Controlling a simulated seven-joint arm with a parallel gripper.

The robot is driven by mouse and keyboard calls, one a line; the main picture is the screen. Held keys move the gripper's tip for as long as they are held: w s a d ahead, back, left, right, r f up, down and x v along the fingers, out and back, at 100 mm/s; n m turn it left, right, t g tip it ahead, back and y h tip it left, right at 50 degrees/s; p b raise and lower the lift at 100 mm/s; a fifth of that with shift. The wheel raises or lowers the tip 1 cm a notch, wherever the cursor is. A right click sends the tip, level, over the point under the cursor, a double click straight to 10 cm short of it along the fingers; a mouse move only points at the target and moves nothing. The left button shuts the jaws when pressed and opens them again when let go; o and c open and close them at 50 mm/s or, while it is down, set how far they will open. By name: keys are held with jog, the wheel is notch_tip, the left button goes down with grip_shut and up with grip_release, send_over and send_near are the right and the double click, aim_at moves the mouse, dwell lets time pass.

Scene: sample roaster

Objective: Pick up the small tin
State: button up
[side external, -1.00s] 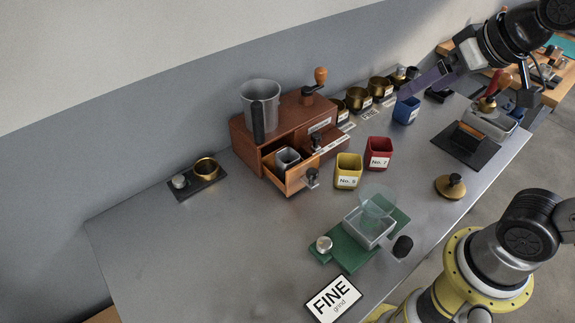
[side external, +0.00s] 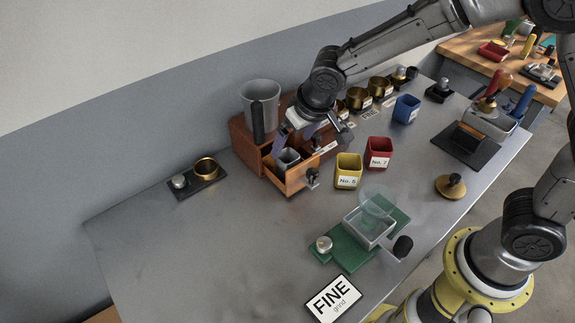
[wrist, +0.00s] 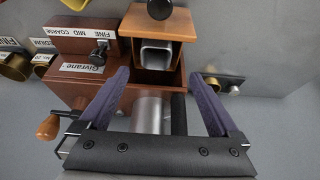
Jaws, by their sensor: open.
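The small tin (side external: 288,157), a grey, square, open-topped cup, stands in the pulled-out drawer (side external: 298,180) of a brown wooden grinder box (side external: 243,139). In the wrist view the tin (wrist: 157,54) sits inside the drawer (wrist: 160,21), just beyond my fingertips. My gripper (side external: 294,147) is open over the drawer, its purple fingers pointing down. In the wrist view the gripper (wrist: 160,75) has nothing between its fingertips. The tin's lower part is hidden by the drawer walls. Whether the fingers flank the tin or are still above it I cannot tell exactly.
A grey jug (side external: 260,105) stands on the grinder box close to my gripper. A dark knob (side external: 312,175) sticks out from the drawer front. Yellow (side external: 348,170) and red (side external: 378,153) cups stand to the right. The table's left front is clear.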

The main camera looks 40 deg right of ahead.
aim_at(287, 156)
jog(key=shift+d+x, duration=0.2)
jog(key=shift+x, duration=1.8)
jog(key=shift+d+x, duration=0.15)
jog(key=shift+x, duration=1.9)
jog(key=shift+c, duration=0.3)
jog(key=c, duration=1.4)
